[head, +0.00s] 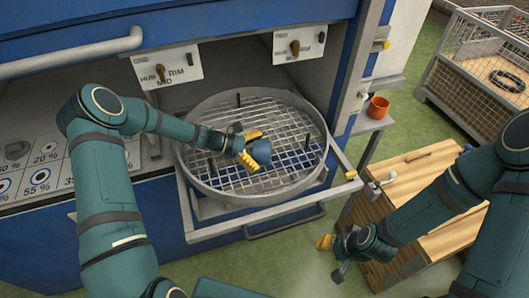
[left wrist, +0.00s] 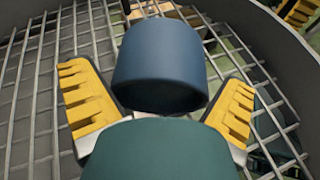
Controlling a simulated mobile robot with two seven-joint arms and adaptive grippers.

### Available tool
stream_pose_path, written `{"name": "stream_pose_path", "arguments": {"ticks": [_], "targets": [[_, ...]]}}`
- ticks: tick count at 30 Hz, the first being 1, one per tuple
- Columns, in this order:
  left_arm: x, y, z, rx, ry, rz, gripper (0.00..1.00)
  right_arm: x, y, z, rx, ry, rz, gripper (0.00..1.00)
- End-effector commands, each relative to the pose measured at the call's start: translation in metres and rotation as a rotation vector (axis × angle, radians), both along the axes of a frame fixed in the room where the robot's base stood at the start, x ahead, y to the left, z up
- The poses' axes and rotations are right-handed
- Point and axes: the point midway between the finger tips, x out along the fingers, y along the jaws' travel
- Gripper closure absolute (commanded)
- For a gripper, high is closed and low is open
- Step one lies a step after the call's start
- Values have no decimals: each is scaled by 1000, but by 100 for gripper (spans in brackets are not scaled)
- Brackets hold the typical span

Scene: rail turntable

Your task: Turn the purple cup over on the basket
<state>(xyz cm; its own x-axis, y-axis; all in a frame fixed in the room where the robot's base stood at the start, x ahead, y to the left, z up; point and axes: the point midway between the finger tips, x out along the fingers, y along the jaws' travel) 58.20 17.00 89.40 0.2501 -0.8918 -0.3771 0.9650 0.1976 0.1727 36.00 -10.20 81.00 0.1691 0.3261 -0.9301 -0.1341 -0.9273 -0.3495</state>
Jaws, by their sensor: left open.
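The cup (head: 260,151), which looks dark blue rather than purple, is at the round wire basket (head: 186,162), over the middle of its mesh. My left gripper (head: 248,150) is at the cup, its yellow pads open. In the left wrist view the cup (left wrist: 160,65) is ahead of and between the open fingers (left wrist: 165,112), with gaps on both sides.
An orange cup (head: 378,107) stands on a small side shelf right of the blue machine. Upright pegs rise inside the basket's rim. A wooden chest (head: 415,168) and a wire crate (head: 470,95) stand at right. A dial panel (head: 40,175) lies left.

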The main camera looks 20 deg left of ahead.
Motion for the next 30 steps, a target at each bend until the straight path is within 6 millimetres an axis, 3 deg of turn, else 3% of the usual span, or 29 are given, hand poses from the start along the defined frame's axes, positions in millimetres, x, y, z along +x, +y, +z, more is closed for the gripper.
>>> {"name": "stream_pose_path", "arguments": {"ticks": [2, 7, 8, 22, 26, 30], "targets": [[0, 0, 0, 0, -1, 0, 0, 0, 0, 0, 0, 0, 0, 54], [0, 0, 0, 0, -1, 0, 56, 0, 0, 0, 0, 0, 0, 54], [0, 0, 0, 0, -1, 0, 59, 0, 0, 0, 0, 0, 0, 54], [0, 0, 3, 1, -1, -2, 61, 0, 0, 0, 0, 0, 0, 54], [0, 0, 18, 1, -4, -2, 61, 1, 0, 2, 0, -2, -1, 54], [0, 0, 46, 2, -5, -3, 61, 2, 0, 6, -1, -4, -3, 54]]}}
